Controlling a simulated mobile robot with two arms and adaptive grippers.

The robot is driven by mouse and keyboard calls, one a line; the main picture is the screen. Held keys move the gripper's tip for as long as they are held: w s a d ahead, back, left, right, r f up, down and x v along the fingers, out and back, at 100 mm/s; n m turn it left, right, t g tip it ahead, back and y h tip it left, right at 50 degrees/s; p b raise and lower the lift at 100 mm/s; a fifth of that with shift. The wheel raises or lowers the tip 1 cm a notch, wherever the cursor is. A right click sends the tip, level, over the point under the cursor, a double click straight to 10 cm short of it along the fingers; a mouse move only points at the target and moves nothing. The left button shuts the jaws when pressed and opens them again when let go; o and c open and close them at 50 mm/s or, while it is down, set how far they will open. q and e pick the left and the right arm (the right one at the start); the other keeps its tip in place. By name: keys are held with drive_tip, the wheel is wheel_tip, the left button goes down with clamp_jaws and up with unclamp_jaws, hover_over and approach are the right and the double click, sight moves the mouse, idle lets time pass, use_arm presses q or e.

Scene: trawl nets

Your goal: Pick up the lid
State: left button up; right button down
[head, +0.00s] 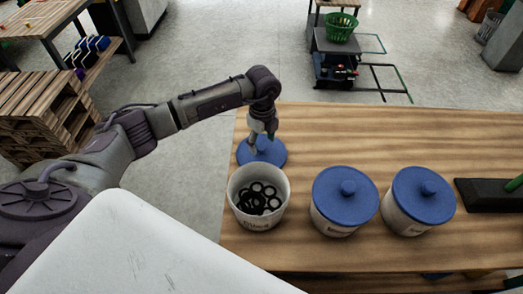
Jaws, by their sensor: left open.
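A round blue lid (273,157) lies flat on the wooden table (430,138), behind an open white tub (243,216). My left gripper (261,145) points down over this lid, with its fingers apart around or just above the lid's middle. The fingers partly hide the lid's knob, and I cannot tell whether they touch it. The tub holds several black rings (259,199). Two more tubs to the right wear blue lids with knobs, the near-middle lid (345,205) and the right lid (424,201). My right gripper is not in view.
A black object with a green part (482,194) lies at the table's right edge. The table behind the lidded tubs is clear. A cart (335,68) with a green basket (341,26) stands beyond the table. Wooden pallets (45,112) stand at left.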

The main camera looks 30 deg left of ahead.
sight(261, 146)
use_arm(q)
wheel_tip(261, 146, down, 2)
drive_tip(key=shift+a+f, duration=0.15)
drive_tip(key=shift+f, duration=0.1)
drive_tip(key=shift+w+f, duration=0.1)
drive_tip(key=shift+f, duration=0.2)
drive_tip(key=c, duration=0.9)
drive_tip(key=shift+c, duration=0.6)
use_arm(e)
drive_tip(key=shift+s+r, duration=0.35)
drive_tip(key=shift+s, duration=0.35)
